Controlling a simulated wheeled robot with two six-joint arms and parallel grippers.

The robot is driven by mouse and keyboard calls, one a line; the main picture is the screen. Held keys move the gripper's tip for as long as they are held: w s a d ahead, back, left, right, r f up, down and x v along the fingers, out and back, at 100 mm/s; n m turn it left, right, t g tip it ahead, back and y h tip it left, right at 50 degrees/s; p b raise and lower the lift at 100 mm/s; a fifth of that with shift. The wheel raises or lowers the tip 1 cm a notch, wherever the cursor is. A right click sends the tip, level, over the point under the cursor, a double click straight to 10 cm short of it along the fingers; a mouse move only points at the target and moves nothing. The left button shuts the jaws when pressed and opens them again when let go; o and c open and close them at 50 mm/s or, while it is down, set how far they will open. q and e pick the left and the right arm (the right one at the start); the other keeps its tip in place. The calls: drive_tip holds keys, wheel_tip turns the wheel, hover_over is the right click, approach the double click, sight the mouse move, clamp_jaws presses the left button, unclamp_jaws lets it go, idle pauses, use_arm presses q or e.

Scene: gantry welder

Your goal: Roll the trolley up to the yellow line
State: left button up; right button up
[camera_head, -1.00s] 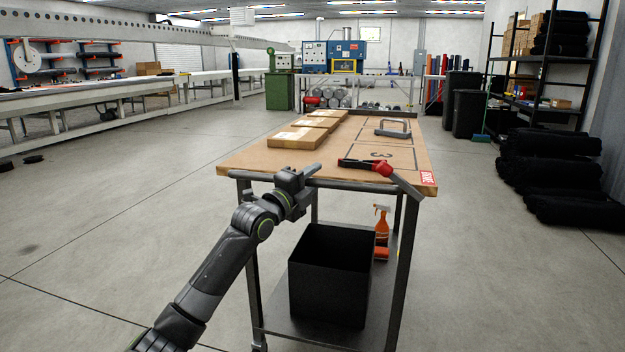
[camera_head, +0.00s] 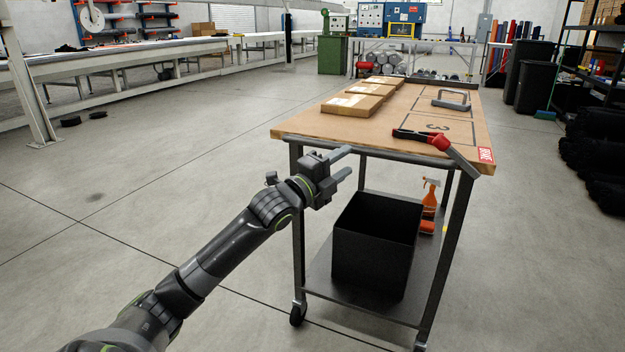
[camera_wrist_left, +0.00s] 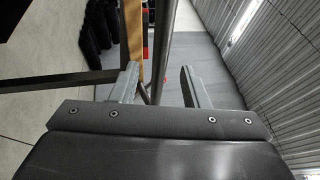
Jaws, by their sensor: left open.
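The trolley has a brown wooden top (camera_head: 330,125), dark legs and a lower shelf (camera_head: 320,275). A grey push bar (camera_head: 400,157) runs along its near edge; it also shows in the left wrist view (camera_wrist_left: 167,45). My left gripper (camera_head: 346,163) is open at the left part of this bar. In the left wrist view its fingers (camera_wrist_left: 160,82) stand apart, with the bar seen in the gap between them; I cannot tell whether they touch it. A castor (camera_head: 297,315) shows under the near left leg. I cannot make out a yellow line clearly. My right gripper is out of view.
Flat cartons (camera_head: 352,104), a grey handle-shaped part (camera_head: 451,100) and a red-handled tool (camera_head: 425,140) lie on the top. A black bin (camera_head: 375,245) and an orange spray bottle (camera_head: 430,197) stand on the shelf. Black rolls (camera_head: 600,150) lie at right.

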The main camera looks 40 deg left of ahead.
use_arm(q)
drive_tip(key=p+v, duration=0.1)
drive_tip(key=v, duration=0.7)
drive_tip(key=shift+s+p, duration=0.35)
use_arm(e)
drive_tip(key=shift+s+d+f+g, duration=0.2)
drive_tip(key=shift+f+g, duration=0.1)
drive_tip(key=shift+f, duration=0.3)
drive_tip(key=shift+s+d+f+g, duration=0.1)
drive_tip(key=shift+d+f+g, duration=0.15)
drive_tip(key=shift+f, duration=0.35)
use_arm(q)
drive_tip(key=shift+f, duration=0.1)
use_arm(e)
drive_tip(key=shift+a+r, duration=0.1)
